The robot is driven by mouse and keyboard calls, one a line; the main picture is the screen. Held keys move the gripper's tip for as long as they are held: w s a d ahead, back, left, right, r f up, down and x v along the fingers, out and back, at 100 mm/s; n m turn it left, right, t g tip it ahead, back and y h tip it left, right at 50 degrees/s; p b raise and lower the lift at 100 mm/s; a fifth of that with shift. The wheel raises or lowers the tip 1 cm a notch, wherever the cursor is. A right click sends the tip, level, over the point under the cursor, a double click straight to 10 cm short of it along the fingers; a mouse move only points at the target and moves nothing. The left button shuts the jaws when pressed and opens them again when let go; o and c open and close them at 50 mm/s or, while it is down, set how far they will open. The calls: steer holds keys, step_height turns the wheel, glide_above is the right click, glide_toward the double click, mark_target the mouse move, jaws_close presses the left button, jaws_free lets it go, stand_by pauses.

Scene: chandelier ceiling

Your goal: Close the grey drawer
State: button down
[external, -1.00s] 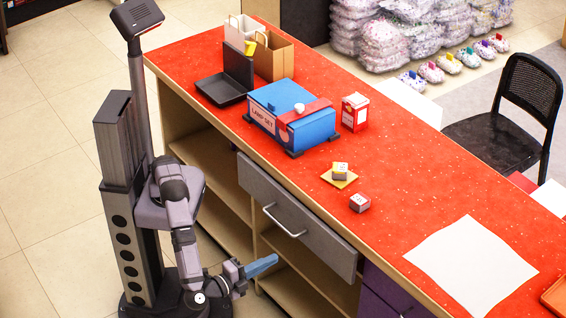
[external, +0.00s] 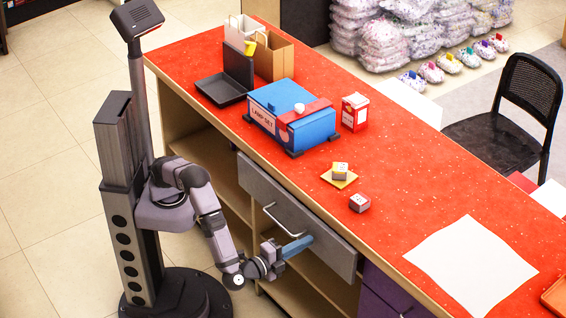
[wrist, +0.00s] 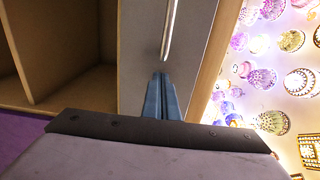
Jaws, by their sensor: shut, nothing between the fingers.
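The grey drawer (external: 262,190) has a flat front with a silver bar handle (external: 284,222), set under the red counter's edge. How far its front stands out from the cabinet is hard to tell. In the wrist view, the drawer front (wrist: 199,50) fills the upper middle, with the handle (wrist: 170,28) just beyond my fingertips. My gripper (external: 309,239) is shut and empty. Its blue fingers point at the drawer front, right of the handle in the external view. They also show in the wrist view (wrist: 162,80). I cannot tell whether they touch the front.
Open wooden shelves (external: 215,192) lie left of and below the drawer. A purple drawer (external: 388,292) is to its right. The red counter (external: 420,190) above holds a blue box (external: 297,118), small cubes and a white sheet (external: 472,265). The floor left of the counter is clear.

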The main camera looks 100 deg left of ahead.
mark_target(315, 237)
steer(key=shift+w+a, duration=0.3)
steer(key=x, duration=0.4)
steer(key=shift+w+a, duration=0.1)
steer(key=shift+a, duration=0.05)
steer(key=shift+w+a+r, duration=0.1)
steer(key=shift+w+a, duration=0.05)
stand_by(0.3)
steer(key=v, duration=1.4)
steer(key=shift+s+d, duration=0.25)
